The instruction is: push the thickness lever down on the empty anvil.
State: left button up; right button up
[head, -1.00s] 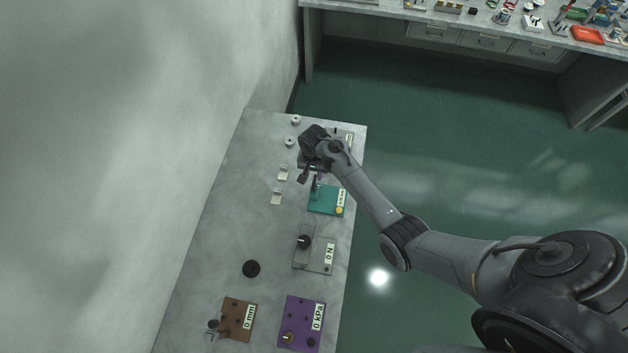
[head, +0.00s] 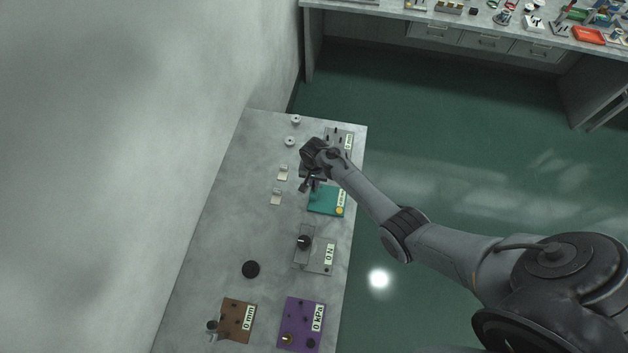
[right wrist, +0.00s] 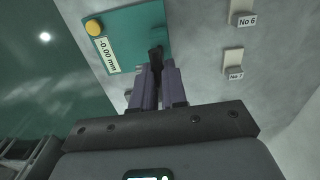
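The teal thickness gauge (head: 325,203) lies on the table, with a yellow button and a white readout. In the right wrist view the gauge (right wrist: 135,38) has a readout of -0.00 mm. A dark upright part (right wrist: 157,51), which looks like its lever and anvil, stands at its edge by my fingertips. My right gripper (right wrist: 157,68) has its fingers close together and looks shut. It points at that dark part; whether it touches is unclear. In the head view my right gripper (head: 306,186) is beside the gauge's upper left corner. My left gripper is out of view.
Two small metal pieces (head: 276,197) lie left of the gauge; in the wrist view their tags read No 6 and No 7. A grey 0 N station (head: 321,262), purple 0 kPa plate (head: 300,322) and brown 0 mm plate (head: 239,313) stand nearer. The table's left middle is clear.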

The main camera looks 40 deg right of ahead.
grip_shut()
dwell(0.4)
dwell(0.7)
